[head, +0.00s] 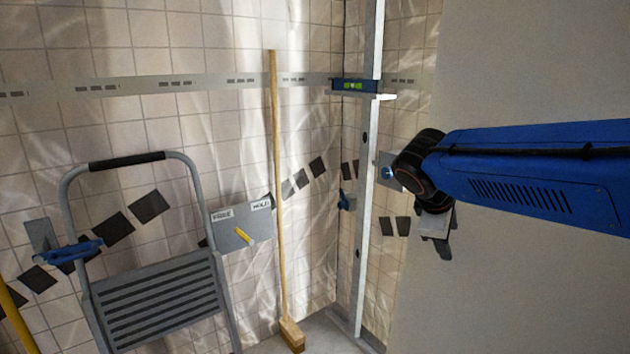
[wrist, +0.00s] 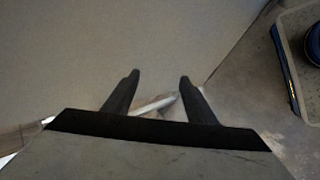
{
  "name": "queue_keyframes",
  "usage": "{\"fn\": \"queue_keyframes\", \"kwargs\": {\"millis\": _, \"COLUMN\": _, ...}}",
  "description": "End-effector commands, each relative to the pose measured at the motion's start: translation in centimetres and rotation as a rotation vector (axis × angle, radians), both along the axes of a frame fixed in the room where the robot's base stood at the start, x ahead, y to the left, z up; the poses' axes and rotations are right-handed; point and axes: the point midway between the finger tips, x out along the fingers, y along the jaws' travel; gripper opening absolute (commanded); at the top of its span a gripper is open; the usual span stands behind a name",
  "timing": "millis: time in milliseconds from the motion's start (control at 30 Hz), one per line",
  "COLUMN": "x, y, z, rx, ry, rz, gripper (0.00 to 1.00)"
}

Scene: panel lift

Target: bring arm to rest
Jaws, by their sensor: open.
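My blue arm (head: 540,170) reaches in from the right edge of the head view, in front of a large plain grey panel. My gripper (head: 440,245) hangs down at the arm's end, beside the panel's left edge. In the wrist view the two dark fingers of my gripper (wrist: 160,78) stand apart. Nothing is held between them. A pale surface (wrist: 90,50) fills the upper left behind the fingers. A light streak on the floor (wrist: 155,105) shows between them; I cannot tell what it is.
A grey step ladder (head: 155,300) stands at the left. A broom (head: 277,180) leans on the tiled wall. A metal upright (head: 365,200) with a blue level (head: 355,86) stands left of the panel (head: 520,60). A tray (wrist: 297,60) shows at the wrist view's right.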

Motion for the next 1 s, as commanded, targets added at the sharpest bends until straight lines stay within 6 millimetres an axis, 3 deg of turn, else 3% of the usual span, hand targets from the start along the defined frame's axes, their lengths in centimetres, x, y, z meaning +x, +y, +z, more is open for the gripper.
{"fn": "queue_keyframes", "kwargs": {"millis": 33, "x": -1.9, "y": -0.8, "z": -0.7, "rx": 0.056, "ry": -0.013, "rz": -0.050, "gripper": 0.51}}
{"fn": "queue_keyframes", "kwargs": {"millis": 233, "x": -8.9, "y": -2.0, "z": -4.1, "rx": 0.292, "ry": -0.067, "rz": -0.261, "gripper": 0.51}}
{"fn": "queue_keyframes", "kwargs": {"millis": 533, "x": -17.7, "y": -1.3, "z": -9.3, "rx": 0.633, "ry": -0.157, "rz": -0.589, "gripper": 0.51}}
{"fn": "queue_keyframes", "kwargs": {"millis": 733, "x": -21.1, "y": -0.1, "z": -11.8, "rx": 0.795, "ry": -0.201, "rz": -0.750, "gripper": 0.51}}
{"fn": "queue_keyframes", "kwargs": {"millis": 1000, "x": -22.1, "y": 0.4, "z": -12.7, "rx": 0.855, "ry": -0.217, "rz": -0.811, "gripper": 0.51}}
